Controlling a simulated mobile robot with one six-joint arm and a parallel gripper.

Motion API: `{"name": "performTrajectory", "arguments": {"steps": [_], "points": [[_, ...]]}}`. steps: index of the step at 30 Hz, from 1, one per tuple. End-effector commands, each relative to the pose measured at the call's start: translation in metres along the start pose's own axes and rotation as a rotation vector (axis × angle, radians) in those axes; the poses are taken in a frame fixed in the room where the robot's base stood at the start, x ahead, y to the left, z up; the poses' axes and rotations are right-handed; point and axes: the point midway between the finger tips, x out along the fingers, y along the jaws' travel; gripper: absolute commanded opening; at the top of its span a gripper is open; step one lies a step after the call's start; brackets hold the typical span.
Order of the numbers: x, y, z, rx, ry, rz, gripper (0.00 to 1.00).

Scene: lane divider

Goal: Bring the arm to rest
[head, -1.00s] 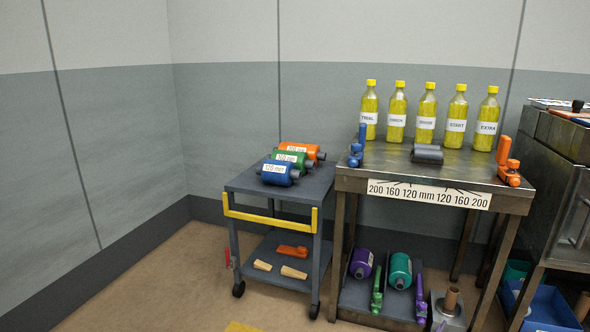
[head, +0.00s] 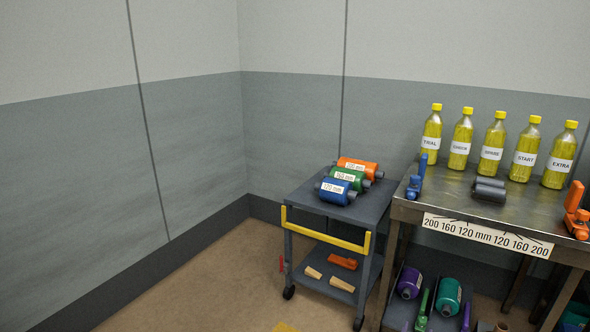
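My gripper and arm do not show in the head view, so I cannot see how the arm is held or whether the gripper is open or shut. A steel table (head: 440,208) stands at the right, with a row of yellow bottles (head: 491,150) along its back edge. A dark grey roller (head: 489,189) lies on its top between a blue clamp-like tool (head: 416,180) at the left and an orange one (head: 576,212) at the right.
A grey cart (head: 305,203) with a yellow handle (head: 325,237) stands left of the table. It carries blue (head: 336,192), green (head: 349,178) and orange (head: 358,167) rollers. Purple (head: 409,283) and teal (head: 447,296) rollers lie under the table. The floor (head: 200,290) at the left is clear.

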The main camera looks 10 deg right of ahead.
Motion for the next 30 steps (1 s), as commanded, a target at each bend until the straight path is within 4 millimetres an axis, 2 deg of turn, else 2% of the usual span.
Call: {"name": "performTrajectory", "arguments": {"steps": [1, 9, 14, 18, 20, 24, 30], "points": [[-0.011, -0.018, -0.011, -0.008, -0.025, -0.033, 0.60], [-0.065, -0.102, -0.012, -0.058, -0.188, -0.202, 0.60], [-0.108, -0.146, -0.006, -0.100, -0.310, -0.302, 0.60], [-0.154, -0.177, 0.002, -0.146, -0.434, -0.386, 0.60], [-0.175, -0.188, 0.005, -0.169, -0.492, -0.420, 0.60], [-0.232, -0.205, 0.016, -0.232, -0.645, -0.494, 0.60], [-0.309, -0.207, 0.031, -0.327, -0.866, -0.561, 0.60]]}}
